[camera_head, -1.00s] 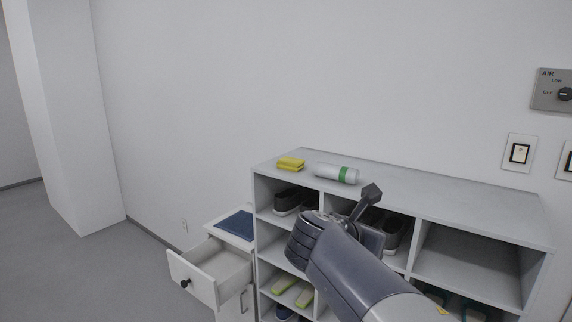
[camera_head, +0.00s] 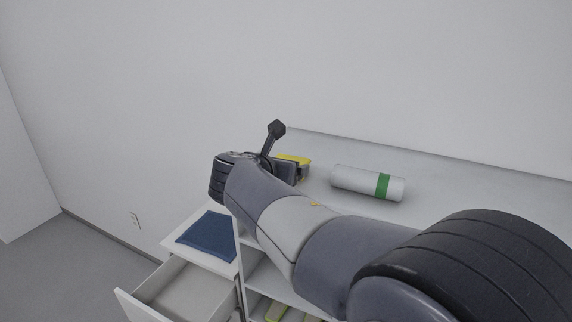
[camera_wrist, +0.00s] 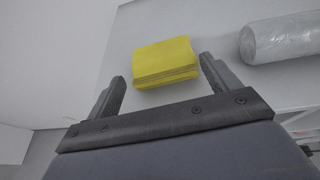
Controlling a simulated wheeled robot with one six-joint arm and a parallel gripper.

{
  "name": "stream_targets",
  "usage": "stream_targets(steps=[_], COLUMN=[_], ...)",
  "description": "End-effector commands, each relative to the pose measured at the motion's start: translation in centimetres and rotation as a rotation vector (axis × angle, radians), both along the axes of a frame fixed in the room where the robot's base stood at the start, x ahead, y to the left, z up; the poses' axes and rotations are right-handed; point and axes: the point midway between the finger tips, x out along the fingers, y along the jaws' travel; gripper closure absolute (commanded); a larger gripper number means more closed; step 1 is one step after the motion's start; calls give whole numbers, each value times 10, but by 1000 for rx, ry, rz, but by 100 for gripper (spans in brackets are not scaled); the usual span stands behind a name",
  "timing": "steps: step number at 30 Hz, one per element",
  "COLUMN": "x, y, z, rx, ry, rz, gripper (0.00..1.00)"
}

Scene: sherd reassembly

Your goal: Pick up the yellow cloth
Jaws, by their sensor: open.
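The yellow cloth (camera_wrist: 165,62) is a folded stack lying on the top of the white shelf unit. In the wrist view it lies ahead of my gripper (camera_wrist: 162,82), roughly between the lines of its two fingers, with a gap to each. The gripper is open and nothing is between its fingertips that it grips. In the head view the cloth (camera_head: 294,159) is partly hidden behind my gripper and wrist. Whether the fingers reach down beside it cannot be told.
A blue folded cloth (camera_head: 209,235) lies on a lower cabinet with an open drawer (camera_head: 178,290). A wall stands behind the shelf.

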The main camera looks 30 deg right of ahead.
Motion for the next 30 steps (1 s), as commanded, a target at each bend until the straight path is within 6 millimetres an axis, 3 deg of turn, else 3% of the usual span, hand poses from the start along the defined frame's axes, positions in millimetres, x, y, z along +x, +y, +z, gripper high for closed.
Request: stream_targets(steps=[6,13,23,30], x=[10,29,34,34], y=[-15,-37,-41,-41], z=[-7,-22,-24,-24], rx=[-1,0,0,0], ry=[2,3,0,0], rz=[-3,-2,1,0], gripper=[0,0,0,20])
